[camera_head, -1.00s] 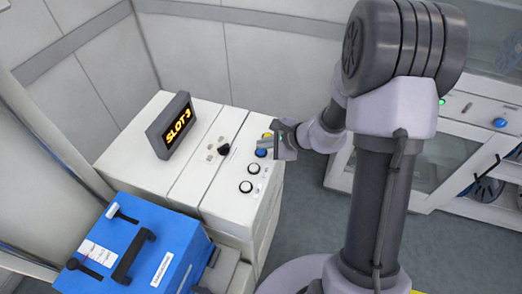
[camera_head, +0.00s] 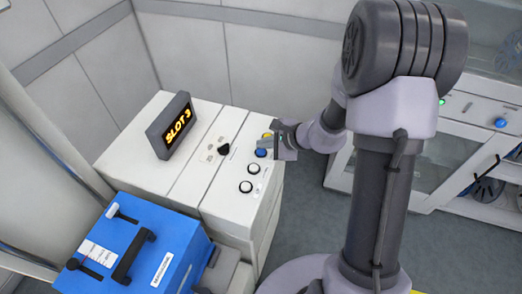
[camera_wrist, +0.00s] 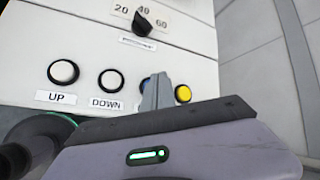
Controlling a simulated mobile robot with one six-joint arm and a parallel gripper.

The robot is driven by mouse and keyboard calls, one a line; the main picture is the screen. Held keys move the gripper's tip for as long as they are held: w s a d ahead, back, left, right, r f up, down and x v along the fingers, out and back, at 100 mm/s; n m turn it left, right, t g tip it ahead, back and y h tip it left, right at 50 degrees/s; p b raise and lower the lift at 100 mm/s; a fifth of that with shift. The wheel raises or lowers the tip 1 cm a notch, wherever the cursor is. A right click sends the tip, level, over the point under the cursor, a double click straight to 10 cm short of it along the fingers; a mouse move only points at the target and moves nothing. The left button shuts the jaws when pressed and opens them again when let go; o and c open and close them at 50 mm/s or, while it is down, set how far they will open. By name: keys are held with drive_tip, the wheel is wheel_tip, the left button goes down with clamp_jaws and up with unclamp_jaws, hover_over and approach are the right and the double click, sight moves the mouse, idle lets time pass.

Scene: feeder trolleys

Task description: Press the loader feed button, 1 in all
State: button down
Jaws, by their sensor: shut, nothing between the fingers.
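The loader panel is a white cabinet (camera_head: 222,190) with a row of round buttons on its top. In the wrist view are a white UP button (camera_wrist: 63,72), a white DOWN button (camera_wrist: 111,80), a blue button (camera_wrist: 145,84) and a yellow button (camera_wrist: 183,94). No readable FEED label shows; the labels below the blue and yellow buttons are hidden. My gripper (camera_head: 265,144) is shut and empty, at the blue and yellow end of the row. Its fingers (camera_wrist: 156,92) cover most of the blue button in the wrist view. I cannot tell whether they touch it.
A black knob (camera_wrist: 142,23) with a 20-40-60 scale sits beyond the buttons. A display reading SLOT 3 (camera_head: 174,124) stands on the cabinet. A blue box with a black handle (camera_head: 134,256) is at lower left. Another white trolley (camera_head: 462,209) stands at right.

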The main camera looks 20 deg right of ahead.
drive_tip(key=shift+f, duration=0.1)
drive_tip(key=shift+f+b, duration=0.35)
drive_tip(key=shift+b, duration=0.4)
